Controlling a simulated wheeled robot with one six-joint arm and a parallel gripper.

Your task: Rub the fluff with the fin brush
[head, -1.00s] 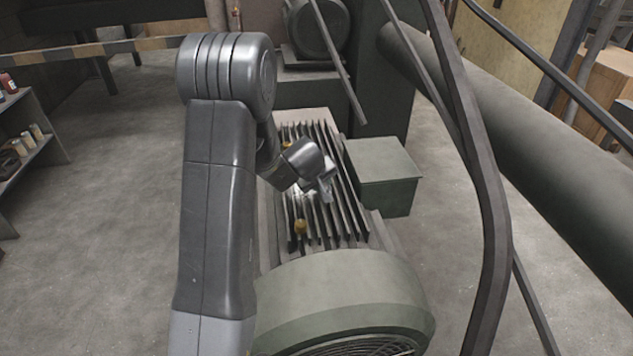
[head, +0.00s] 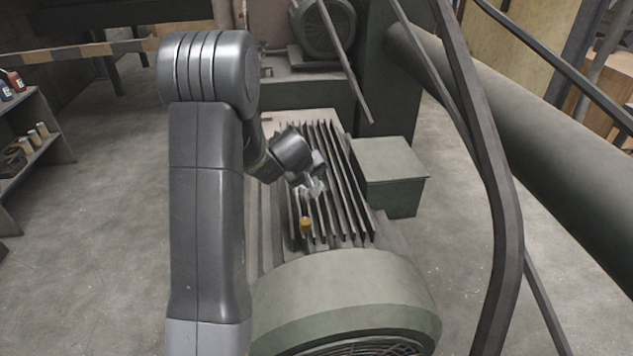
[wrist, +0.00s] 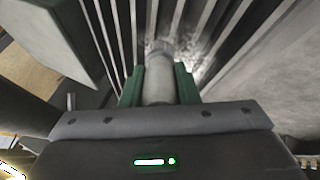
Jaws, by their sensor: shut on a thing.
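My gripper (head: 314,186) is over the finned top of the motor housing (head: 346,190). In the wrist view, its green fingers (wrist: 158,88) are shut on the fin brush (wrist: 158,82), a pale grey cylinder. The brush points down towards the fins, and its far end is at or close to them. Pale, speckled fluff (wrist: 197,58) shows between the fins, just right of the brush end. I cannot tell whether the brush touches it. In the head view, my wrist hides most of this area.
A small amber thing (head: 306,224) is on the fins near the rounded end cover (head: 345,290). A green-grey box (head: 390,170) adjoins the fins on the right. Dark bars (head: 490,180) and a thick pipe (head: 540,160) stand further right. A shelf (head: 35,140) is at far left.

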